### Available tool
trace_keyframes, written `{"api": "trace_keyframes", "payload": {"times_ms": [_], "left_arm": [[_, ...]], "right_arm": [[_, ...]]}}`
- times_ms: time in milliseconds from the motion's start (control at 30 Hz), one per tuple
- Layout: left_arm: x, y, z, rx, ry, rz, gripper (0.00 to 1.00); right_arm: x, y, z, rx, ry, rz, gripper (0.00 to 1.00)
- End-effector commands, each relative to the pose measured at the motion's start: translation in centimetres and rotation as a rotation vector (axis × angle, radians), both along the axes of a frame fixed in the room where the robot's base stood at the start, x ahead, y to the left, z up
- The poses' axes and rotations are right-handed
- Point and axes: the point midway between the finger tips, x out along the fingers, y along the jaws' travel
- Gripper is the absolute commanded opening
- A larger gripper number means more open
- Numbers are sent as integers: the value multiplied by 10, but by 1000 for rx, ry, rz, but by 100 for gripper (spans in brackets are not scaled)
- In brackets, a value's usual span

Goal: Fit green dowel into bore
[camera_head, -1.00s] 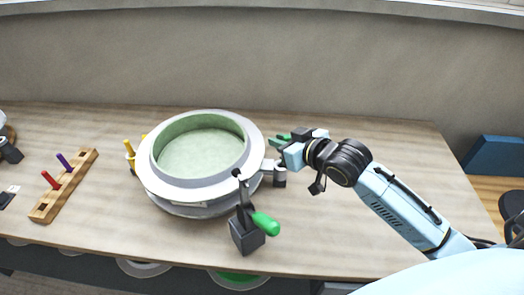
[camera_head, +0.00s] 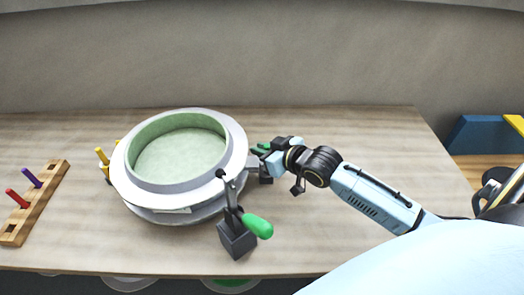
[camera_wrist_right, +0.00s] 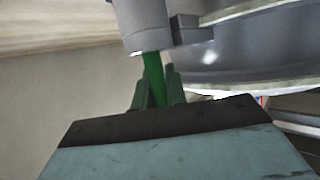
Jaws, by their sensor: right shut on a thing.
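The green dowel (camera_wrist_right: 154,80) is upright between the green fingertips of my right gripper (camera_wrist_right: 157,88) in the right wrist view. The gripper is shut on it. The dowel's upper end meets the lower edge of a grey cylindrical lug (camera_wrist_right: 143,22) on the mould; I cannot tell whether it is inside the bore. In the head view the round grey mould (camera_head: 125,170) with a pale green inside stands on the table. My right gripper (camera_head: 262,149) is at its right side, by the lug. The dowel is not distinct there. My left gripper is out of view.
A toggle clamp with a green handle (camera_head: 257,225) stands on a dark block (camera_head: 237,241) in front of the mould. A wooden rack (camera_head: 52,180) at left holds a red peg (camera_head: 18,198) and a purple peg (camera_head: 32,178). A yellow peg (camera_head: 102,157) is left of the mould. The table's back right is clear.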

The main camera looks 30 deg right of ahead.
Motion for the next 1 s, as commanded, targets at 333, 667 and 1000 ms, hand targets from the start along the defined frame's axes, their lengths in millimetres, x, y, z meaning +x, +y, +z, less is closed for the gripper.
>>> {"api": "trace_keyframes", "payload": {"times_ms": [333,667,1000], "left_arm": [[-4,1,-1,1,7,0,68],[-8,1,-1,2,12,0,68],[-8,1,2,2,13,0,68]], "right_arm": [[0,0,-4,0,-1,0,0],[0,0,-3,1,-1,1,35],[-12,-3,4,0,1,1,35]]}}
